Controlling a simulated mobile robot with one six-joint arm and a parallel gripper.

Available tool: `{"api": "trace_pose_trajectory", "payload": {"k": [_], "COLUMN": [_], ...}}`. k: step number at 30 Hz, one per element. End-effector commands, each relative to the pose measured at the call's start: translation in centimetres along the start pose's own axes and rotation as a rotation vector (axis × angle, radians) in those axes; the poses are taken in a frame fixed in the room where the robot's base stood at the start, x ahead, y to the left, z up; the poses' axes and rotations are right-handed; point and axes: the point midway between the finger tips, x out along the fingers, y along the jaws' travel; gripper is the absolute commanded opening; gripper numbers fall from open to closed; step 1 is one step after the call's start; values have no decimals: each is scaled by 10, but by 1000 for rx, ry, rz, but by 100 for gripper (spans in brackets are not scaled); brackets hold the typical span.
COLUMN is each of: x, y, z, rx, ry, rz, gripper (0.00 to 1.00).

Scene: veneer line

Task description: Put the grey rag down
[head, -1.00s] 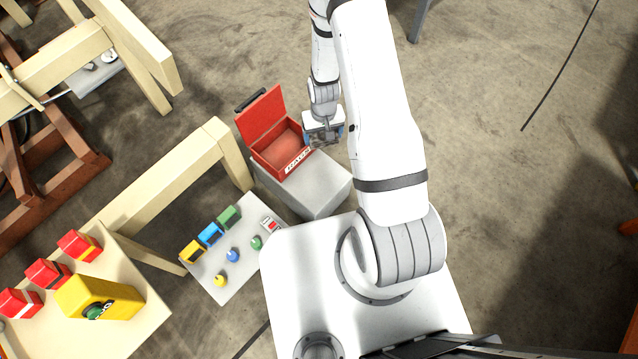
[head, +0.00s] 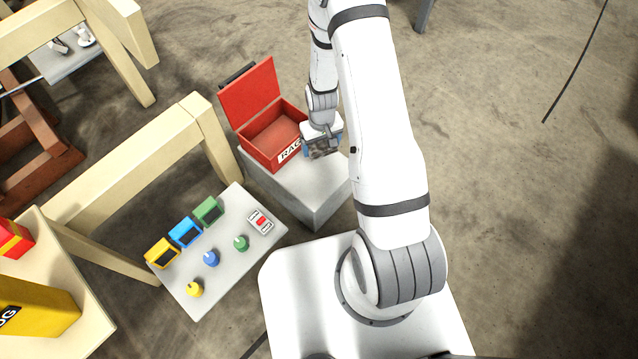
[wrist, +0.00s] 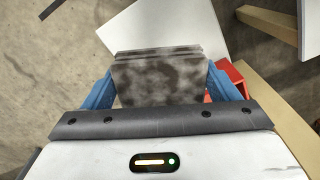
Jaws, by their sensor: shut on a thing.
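My gripper (head: 322,146) is shut on the grey rag (head: 321,151), a folded, blotchy grey-brown pad. In the wrist view the rag (wrist: 160,80) sits between the two blue fingers of my gripper (wrist: 163,75). In the head view they are beside the right end of a red box (head: 258,151) with its lid raised and a partly hidden "RAG" label on its front. The box stands on a pale grey block (head: 305,190). The rag appears over the block's bare right part; I cannot tell whether it touches it.
A small grey panel (head: 225,280) with yellow, blue and green boxes and knobs stands left of the block. A pale wooden frame (head: 140,160) is behind the panel. A wooden table with a yellow block (head: 35,310) is at lower left. Open floor lies to the right.

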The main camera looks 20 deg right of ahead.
Motion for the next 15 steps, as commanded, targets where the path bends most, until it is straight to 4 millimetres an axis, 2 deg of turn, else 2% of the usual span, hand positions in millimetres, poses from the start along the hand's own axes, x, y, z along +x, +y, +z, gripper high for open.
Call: {"api": "trace_pose_trajectory", "payload": {"k": [1,6,15], "x": [23,49,67], "y": [0,0,0], "z": [-1,-3,-4], "rx": [-8,-29,-48], "ry": [1,1,0], "rz": [0,0,0], "gripper": [63,63,63]}}
